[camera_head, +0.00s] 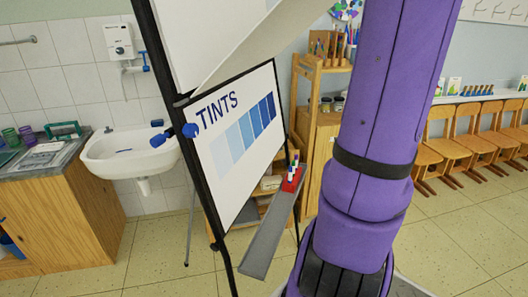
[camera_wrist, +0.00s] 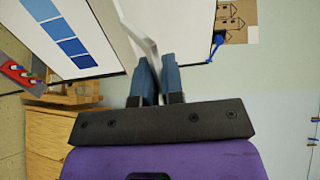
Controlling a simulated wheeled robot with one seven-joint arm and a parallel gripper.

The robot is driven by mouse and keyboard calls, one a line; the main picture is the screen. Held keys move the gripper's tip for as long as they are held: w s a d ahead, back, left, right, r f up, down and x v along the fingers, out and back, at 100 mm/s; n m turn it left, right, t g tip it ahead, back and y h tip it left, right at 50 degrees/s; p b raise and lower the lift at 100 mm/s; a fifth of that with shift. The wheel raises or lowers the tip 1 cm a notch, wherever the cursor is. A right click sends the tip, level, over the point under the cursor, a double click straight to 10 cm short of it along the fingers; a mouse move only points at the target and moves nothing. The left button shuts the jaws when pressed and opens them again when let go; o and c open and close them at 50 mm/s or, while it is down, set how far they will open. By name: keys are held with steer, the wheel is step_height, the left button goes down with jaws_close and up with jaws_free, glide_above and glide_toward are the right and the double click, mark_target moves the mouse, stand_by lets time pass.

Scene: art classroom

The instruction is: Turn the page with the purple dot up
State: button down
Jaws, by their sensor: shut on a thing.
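A flip chart stands on a black easel. Its page headed TINTS (camera_head: 240,125), with a row of blue squares, faces me; the squares also show in the wrist view (camera_wrist: 75,48). A white page (camera_head: 255,42) is lifted away from it at the top, its lower edge curling toward the right. In the wrist view my gripper's blue fingers (camera_wrist: 159,65) are shut on the edge of this lifted page (camera_wrist: 140,32). In the head view my gripper is out of frame above. I see no purple dot in either view.
The easel's grey tray (camera_head: 265,240) holds a red marker holder (camera_head: 292,180). A blue knob (camera_head: 190,130) sticks out at the easel's left side. A sink (camera_head: 130,152) is at the left, a wooden shelf (camera_head: 300,110) behind, and chairs (camera_head: 455,150) at the right.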

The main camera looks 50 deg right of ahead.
steer(key=w+a+r, duration=0.2)
steer(key=w+r, duration=0.3)
steer(key=shift+w+a+r, duration=0.2)
steer(key=shift+r, duration=0.1)
stand_by(0.5)
steer(key=w+a+r, duration=0.3)
steer(key=w+r, duration=0.2)
steer(key=w, duration=0.2)
steer(key=shift+w, duration=0.2)
stand_by(0.7)
steer(key=shift+a, duration=0.1)
steer(key=w+a+r, duration=0.3)
steer(key=w, duration=0.5)
steer(key=shift+a, duration=0.25)
stand_by(0.5)
steer(key=shift+r, duration=0.1)
steer(key=shift+w, duration=0.1)
steer(key=w+a+r, duration=0.1)
steer(key=w+a, duration=0.2)
steer(key=w, duration=0.5)
steer(key=shift+w+a, duration=0.25)
steer(key=shift+a, duration=0.1)
stand_by(0.4)
